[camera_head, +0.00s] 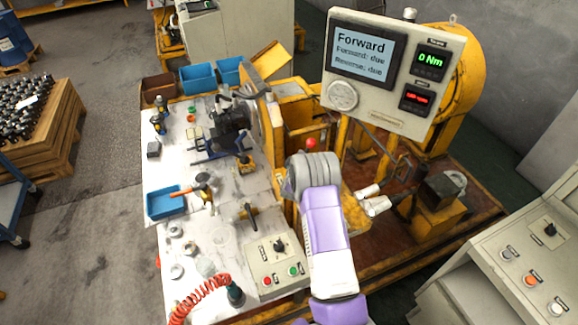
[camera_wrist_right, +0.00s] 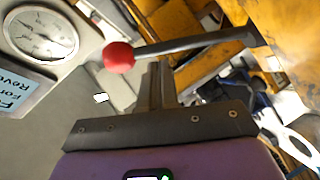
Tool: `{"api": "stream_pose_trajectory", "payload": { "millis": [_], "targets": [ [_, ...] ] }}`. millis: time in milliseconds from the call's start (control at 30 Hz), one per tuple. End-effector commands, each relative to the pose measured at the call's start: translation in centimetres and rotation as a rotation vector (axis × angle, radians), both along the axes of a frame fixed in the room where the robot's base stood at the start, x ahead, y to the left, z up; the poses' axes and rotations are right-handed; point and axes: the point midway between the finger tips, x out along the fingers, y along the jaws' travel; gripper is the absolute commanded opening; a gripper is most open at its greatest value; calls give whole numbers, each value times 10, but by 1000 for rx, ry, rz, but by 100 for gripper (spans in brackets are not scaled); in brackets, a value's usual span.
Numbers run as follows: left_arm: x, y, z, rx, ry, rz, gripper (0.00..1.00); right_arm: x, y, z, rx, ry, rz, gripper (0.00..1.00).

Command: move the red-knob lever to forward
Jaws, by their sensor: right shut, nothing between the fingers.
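The red knob (camera_head: 311,143) shows just above my right wrist in the head view; its rod is mostly hidden there. In the right wrist view the red knob (camera_wrist_right: 118,57) is left of my fingertips, and its grey rod (camera_wrist_right: 200,44) runs right to a yellow frame. My right gripper (camera_wrist_right: 157,70) is shut and empty, with its tips close to the rod near the knob; whether they touch I cannot tell. In the head view my right arm reaches up from below, and its fingers are hidden. My left gripper is out of view.
The display panel (camera_head: 361,56) reads "Forward", "Forward: due", "Reverse: due"; the readout shows 0 Nm. A gauge (camera_wrist_right: 41,34) is at upper left in the wrist view. Left of my arm is a white bench (camera_head: 213,236) with tools, a blue bin (camera_head: 165,203) and a button box (camera_head: 275,262).

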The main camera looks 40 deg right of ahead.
Motion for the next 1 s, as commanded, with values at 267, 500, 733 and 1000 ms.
{"api": "stream_pose_trajectory", "payload": {
  "millis": [267,500,733,1000],
  "targets": [
    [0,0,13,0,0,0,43,-17,42,19,0,1,-3,0],
    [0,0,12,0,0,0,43,-45,76,29,1,0,-2,0],
    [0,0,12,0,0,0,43,-61,94,36,0,-1,-4,0],
    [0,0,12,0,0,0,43,-65,97,37,0,-1,-5,0]
  ]
}}
